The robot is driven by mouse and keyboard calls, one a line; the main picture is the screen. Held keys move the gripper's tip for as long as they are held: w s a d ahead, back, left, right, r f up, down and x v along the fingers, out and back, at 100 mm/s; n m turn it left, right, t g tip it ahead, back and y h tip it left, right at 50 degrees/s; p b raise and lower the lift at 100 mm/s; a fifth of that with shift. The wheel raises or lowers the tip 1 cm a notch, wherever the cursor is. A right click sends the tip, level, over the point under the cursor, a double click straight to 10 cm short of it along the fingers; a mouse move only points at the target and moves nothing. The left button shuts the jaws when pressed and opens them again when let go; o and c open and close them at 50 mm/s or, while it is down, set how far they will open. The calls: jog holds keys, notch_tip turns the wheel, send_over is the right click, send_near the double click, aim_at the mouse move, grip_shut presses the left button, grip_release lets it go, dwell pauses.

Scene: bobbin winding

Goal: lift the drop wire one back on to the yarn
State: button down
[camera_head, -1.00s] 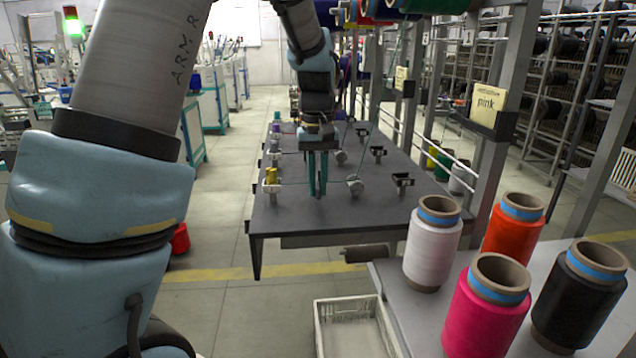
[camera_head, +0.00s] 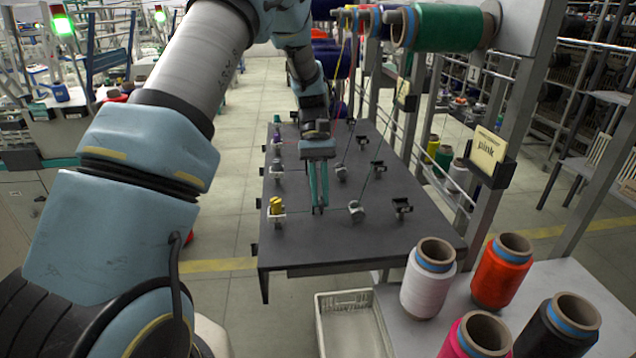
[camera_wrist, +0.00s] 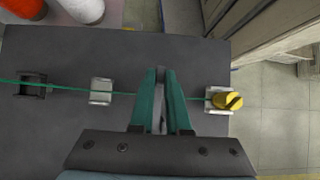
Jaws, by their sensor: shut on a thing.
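My gripper (camera_head: 319,208) points down over the dark table, between the yellow bobbin (camera_head: 276,205) and a round grey guide (camera_head: 356,210). Its teal fingers are shut on a thin grey strip, the drop wire (camera_wrist: 160,98), which shows between them in the wrist view. The strip's lower end is hidden by the fingers. A thin green yarn (camera_wrist: 62,86) runs across the wrist view from a black bracket (camera_wrist: 31,84), past a light guide block (camera_wrist: 101,91), to the yellow bobbin (camera_wrist: 228,100). The fingers cover the yarn's middle, so I cannot tell whether the wire touches it.
Other bobbin stations stand farther back on the table (camera_head: 330,245). White (camera_head: 425,290), red (camera_head: 500,280), pink and black yarn cones stand on the right bench. A white crate (camera_head: 345,330) is on the floor.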

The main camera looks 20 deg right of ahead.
jog(key=shift+w+r+g+p, duration=0.25)
jog(key=shift+g+p, duration=0.15)
jog(key=shift+p, duration=0.05)
jog(key=c, duration=0.9)
grip_release()
jog(key=shift+b+v, duration=1.55)
jog(key=shift+v, duration=3.85)
jog(key=shift+w+d+f, duration=0.1)
jog(key=shift+w, duration=0.05)
